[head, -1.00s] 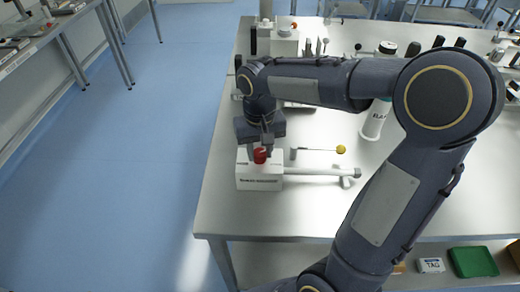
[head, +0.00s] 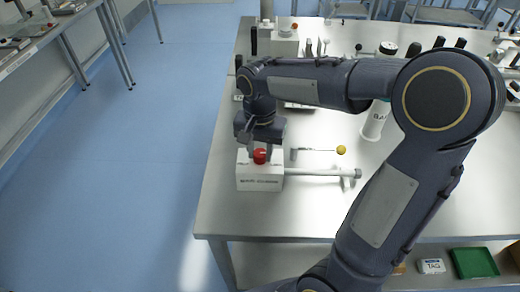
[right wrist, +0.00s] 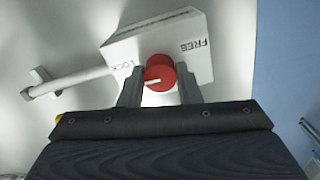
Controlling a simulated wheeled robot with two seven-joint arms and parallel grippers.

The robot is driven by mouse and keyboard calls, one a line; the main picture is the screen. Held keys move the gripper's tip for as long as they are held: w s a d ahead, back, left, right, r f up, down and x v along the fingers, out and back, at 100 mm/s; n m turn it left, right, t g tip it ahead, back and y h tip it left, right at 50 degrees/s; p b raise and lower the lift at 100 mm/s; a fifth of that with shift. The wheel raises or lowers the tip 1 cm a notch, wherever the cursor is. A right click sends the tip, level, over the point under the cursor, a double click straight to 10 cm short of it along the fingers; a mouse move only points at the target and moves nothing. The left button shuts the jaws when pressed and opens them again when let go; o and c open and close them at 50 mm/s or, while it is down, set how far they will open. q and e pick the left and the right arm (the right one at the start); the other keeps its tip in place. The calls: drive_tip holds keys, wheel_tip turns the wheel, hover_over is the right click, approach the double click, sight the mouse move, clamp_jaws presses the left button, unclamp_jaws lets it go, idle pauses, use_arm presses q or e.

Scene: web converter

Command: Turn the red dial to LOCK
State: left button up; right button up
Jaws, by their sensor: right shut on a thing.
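The red dial (head: 260,156) sits on top of a white box (head: 259,183) near the left front edge of the table. My right gripper (head: 259,151) points down over the box, with its fingers on either side of the dial, shut on it. In the right wrist view the dial (right wrist: 160,72) is between the two fingers (right wrist: 160,84). The box top (right wrist: 140,46) carries the word LOCK left of the dial and FREE to its upper right. A white mark on the dial lies toward its left, LOCK side. My left gripper is out of view.
A white rod (head: 320,172) runs right from the box. A yellow ball (head: 341,149) on a thin rod lies behind it. A white bottle (head: 375,122) stands farther right, partly behind my arm. The table front right of the box is clear.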

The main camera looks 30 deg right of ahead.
sight(260, 153)
drive_tip(key=o, duration=1)
drive_tip(key=shift+c, duration=0.2)
wheel_tip(260, 153, up, 8)
drive_tip(key=shift+f, duration=0.1)
drive_tip(key=s+a+f+n+t+y, duration=0.2)
drive_tip(key=s+f+n, duration=0.1)
drive_tip(key=s, duration=0.5)
drive_tip(key=s+a+f+n+t+y, duration=0.1)
drive_tip(key=s+a+f+n+t, duration=0.1)
drive_tip(key=s, duration=0.6)
drive_tip(key=shift+s+f+n+t+y, duration=0.4)
drive_tip(key=shift+n+t, duration=0.4)
drive_tip(key=shift+n, duration=0.2)
